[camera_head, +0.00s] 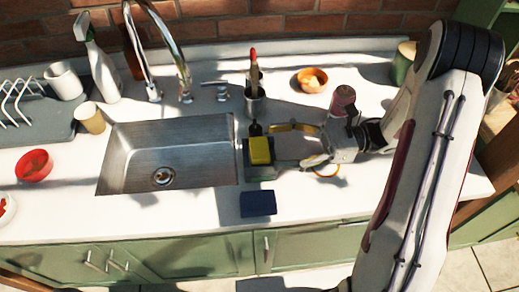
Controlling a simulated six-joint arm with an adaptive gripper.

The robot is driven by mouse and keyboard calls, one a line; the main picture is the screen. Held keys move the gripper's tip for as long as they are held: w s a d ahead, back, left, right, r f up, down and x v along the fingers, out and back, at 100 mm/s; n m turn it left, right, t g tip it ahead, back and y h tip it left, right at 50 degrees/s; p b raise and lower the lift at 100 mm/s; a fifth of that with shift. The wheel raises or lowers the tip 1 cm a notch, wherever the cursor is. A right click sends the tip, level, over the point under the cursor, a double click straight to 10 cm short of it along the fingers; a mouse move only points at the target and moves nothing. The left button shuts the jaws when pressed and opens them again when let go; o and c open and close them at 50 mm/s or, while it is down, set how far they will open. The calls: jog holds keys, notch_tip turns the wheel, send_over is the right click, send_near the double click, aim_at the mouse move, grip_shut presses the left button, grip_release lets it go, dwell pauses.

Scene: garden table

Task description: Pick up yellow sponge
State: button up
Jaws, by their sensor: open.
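The yellow sponge (260,151) sits on a dark holder or tray (262,172) at the right edge of the sink. My gripper (280,146) reaches in from the right with its fingers apart, one behind and one in front of the sponge's right side. The fingertips lie close to the sponge; whether they touch it I cannot tell. Nothing shows held between them.
The steel sink (205,185) lies left of the sponge. A dark blue block-like item (258,203) lies in front. A metal cup (255,104) with a red-tipped utensil and an orange bowl (312,80) stand behind. The faucet (183,75) rises behind the sink.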

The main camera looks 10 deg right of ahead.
aim_at(259, 147)
jog(key=shift+a, duration=0.1)
jog(key=shift+w+a+f, duration=0.1)
jog(key=shift+a+f, duration=0.05)
jog(key=shift+a, duration=2.35)
jog(key=c, duration=0.9)
